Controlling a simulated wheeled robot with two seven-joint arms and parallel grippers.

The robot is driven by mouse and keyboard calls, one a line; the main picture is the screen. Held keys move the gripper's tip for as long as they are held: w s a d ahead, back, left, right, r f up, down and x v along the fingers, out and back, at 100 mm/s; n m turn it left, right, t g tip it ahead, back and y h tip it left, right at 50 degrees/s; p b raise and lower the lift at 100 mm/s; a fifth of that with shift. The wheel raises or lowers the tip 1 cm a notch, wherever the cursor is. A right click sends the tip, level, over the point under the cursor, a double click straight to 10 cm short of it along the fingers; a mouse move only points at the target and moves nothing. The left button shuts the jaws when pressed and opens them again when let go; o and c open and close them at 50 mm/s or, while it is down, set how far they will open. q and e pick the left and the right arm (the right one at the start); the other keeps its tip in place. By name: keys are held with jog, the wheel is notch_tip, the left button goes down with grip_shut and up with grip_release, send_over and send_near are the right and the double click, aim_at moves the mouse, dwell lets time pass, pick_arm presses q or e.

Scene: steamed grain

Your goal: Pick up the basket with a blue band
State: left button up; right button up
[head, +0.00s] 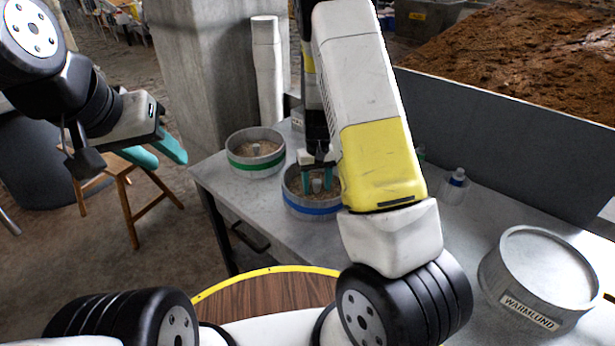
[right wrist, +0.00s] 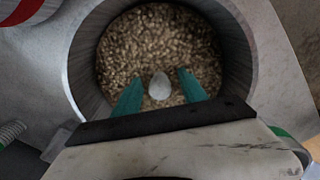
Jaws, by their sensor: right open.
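The basket with a blue band (head: 312,210) stands on the grey table, partly hidden by my right arm. It is round and grey and holds brown grain, with a small pale knob standing up in its middle. In the right wrist view the basket (right wrist: 85,62) shows from above. My right gripper (head: 317,180) points down over it; its teal fingers (right wrist: 160,85) are apart on either side of the pale knob (right wrist: 160,87), with a gap on both sides. My left gripper (head: 160,155) is held in the air at the left, away from the table, with teal fingers apart.
A similar basket with a green band (head: 256,166) stands just left of it on the table. A lidded grey drum labelled WARMLUND (head: 540,275) stands at the right. A wooden stool (head: 125,195) stands left of the table.

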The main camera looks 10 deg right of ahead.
jog(key=shift+f, duration=0.1)
jog(key=shift+c, duration=0.4)
grip_shut()
dwell(1.0)
